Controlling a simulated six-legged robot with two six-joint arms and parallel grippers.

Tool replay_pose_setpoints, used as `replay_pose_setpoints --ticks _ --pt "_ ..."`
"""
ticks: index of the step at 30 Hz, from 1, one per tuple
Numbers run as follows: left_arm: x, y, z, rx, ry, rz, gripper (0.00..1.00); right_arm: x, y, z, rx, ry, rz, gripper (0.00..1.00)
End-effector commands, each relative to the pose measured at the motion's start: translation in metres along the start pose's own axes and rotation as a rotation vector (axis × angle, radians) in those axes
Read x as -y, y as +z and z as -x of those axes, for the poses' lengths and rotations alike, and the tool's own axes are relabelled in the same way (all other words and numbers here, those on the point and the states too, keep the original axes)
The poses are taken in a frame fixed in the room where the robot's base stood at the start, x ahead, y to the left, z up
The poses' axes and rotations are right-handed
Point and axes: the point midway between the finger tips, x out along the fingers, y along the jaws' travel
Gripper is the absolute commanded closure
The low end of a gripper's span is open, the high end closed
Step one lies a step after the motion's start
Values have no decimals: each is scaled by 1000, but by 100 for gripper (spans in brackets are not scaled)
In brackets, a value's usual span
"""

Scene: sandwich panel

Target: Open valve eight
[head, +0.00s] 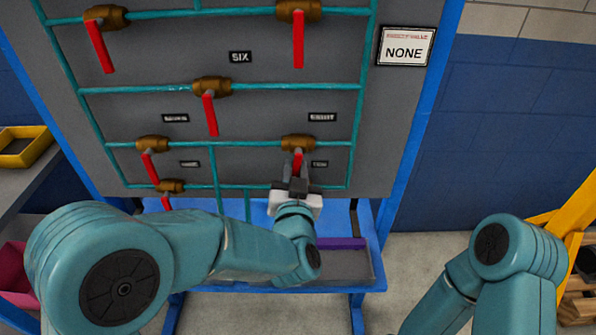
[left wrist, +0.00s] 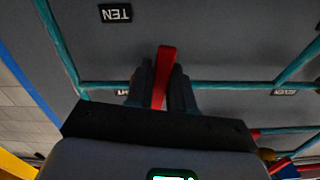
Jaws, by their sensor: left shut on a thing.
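Valve eight (head: 298,143) is a brass body on a teal pipe, below and left of the label EIGHT (head: 322,117) in the head view. Its red lever (head: 298,160) points down, toward my left gripper (head: 295,186). In the left wrist view the red lever (left wrist: 164,75) stands between the two dark fingers of my left gripper (left wrist: 160,92), which is shut on it. The fingers hide part of the lever, and the valve body is hidden there. My right arm shows at the lower right of the head view, but its gripper is out of the picture.
Valve six (head: 211,87) and valve seven (head: 152,143) have red levers hanging down and slightly right. A sign (head: 405,46) on the panel reads NONE. A blue-framed shelf (head: 345,265) with a purple strip lies below the panel. A yellow bin (head: 22,147) stands at the left.

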Motion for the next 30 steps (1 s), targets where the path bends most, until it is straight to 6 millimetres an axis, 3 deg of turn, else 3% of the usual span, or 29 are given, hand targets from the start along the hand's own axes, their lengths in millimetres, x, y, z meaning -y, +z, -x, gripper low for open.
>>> replay_pose_setpoints --ticks 6,15,16,17,26,30 --pt "8 0 -1 1 0 -180 100 1 0 2 0 0 0 57" --pt "8 0 -1 1 -1 -191 100 1 0 2 0 0 0 57" --pt "8 0 -1 1 -1 -190 68 1 0 2 0 0 0 57" --pt "8 0 -1 1 -1 -190 59 1 0 2 0 0 0 57" --pt "7 0 0 0 0 -189 57 1 0 2 0 0 0 57" --pt "6 0 13 0 2 -189 57 0 0 -1 0 0 0 57"
